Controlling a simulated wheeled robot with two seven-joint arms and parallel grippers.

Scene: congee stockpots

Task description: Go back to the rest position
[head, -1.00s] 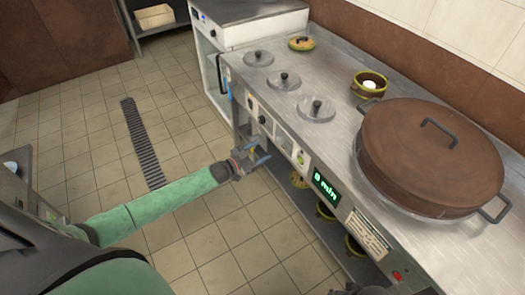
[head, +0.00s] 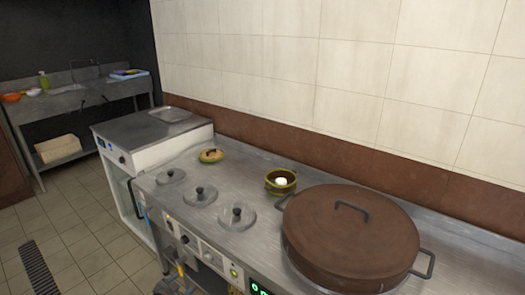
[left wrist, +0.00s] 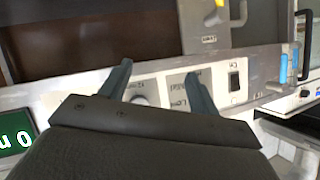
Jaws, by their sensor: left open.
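My left gripper (head: 180,280) shows at the bottom edge of the head view, in front of the counter's control panel. In the left wrist view its two blue-grey fingers (left wrist: 160,85) stand apart with nothing between them, facing the panel with its knob and switch. Whether the fingertips touch the panel I cannot tell. My right gripper is not in view. The large stockpot with a brown lid (head: 350,228) sits on the right of the steel counter (head: 240,173), clear of my left gripper.
A green bowl with a white item (head: 281,182) and a small green-rimmed dish (head: 211,156) stand on the counter. Several round lids (head: 237,216) line its front. A white unit (head: 155,140) adjoins it. Tiled floor (head: 75,235) lies open at left.

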